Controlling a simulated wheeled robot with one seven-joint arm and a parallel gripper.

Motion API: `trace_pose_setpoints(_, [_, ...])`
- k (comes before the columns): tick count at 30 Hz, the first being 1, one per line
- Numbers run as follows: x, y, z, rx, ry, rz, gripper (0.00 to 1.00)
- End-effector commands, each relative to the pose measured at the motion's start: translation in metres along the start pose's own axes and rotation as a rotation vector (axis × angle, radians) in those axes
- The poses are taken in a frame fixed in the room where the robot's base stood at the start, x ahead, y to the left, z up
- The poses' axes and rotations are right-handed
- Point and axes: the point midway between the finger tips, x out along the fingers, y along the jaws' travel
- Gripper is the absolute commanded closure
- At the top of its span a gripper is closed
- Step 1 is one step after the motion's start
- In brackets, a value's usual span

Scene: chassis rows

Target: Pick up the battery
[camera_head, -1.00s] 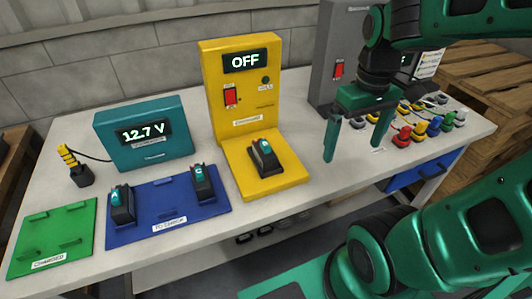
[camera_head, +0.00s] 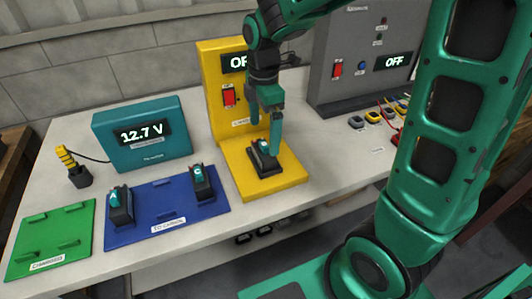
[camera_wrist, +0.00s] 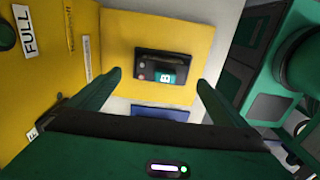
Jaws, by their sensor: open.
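A dark battery (camera_head: 263,163) with a teal label sits on the yellow charger's base plate (camera_head: 290,182). The wrist view shows this battery (camera_wrist: 161,67) with the letter B, between and beyond my fingers. My gripper (camera_head: 264,134) is open and empty, fingers pointing down just above it, one finger partly covering it in the head view. In the wrist view my gripper (camera_wrist: 159,80) has its fingers spread on either side of the battery. Two similar batteries, one at the left (camera_head: 120,209) and one at the right (camera_head: 202,184), stand on the blue mat (camera_head: 160,211).
The yellow charger's upright panel (camera_head: 215,100) stands close behind my gripper, with its display partly hidden. A teal meter (camera_head: 120,153) reads 12.7 V. The green mat (camera_head: 45,228) is empty. A grey unit (camera_head: 345,50) with an OFF display stands at the right.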

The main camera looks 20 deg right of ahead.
Motion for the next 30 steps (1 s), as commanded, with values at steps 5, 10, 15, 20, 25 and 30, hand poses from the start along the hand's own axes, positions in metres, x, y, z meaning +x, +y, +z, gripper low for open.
trace_pose_setpoints(5, [0.012, -0.001, 0.000, 0.001, 0.000, -0.001, 0.02])
trace_pose_setpoints(10, [0.030, -0.003, -0.002, 0.001, -0.001, -0.004, 0.02])
trace_pose_setpoints(15, [0.053, -0.003, -0.003, 0.002, -0.001, -0.004, 0.02])
trace_pose_setpoints(20, [0.063, -0.003, -0.003, 0.002, -0.001, -0.001, 0.02])
trace_pose_setpoints(25, [0.064, -0.003, -0.003, 0.002, 0.000, 0.000, 0.02])
trace_pose_setpoints(30, [0.064, -0.003, -0.003, 0.002, 0.000, 0.000, 0.31])
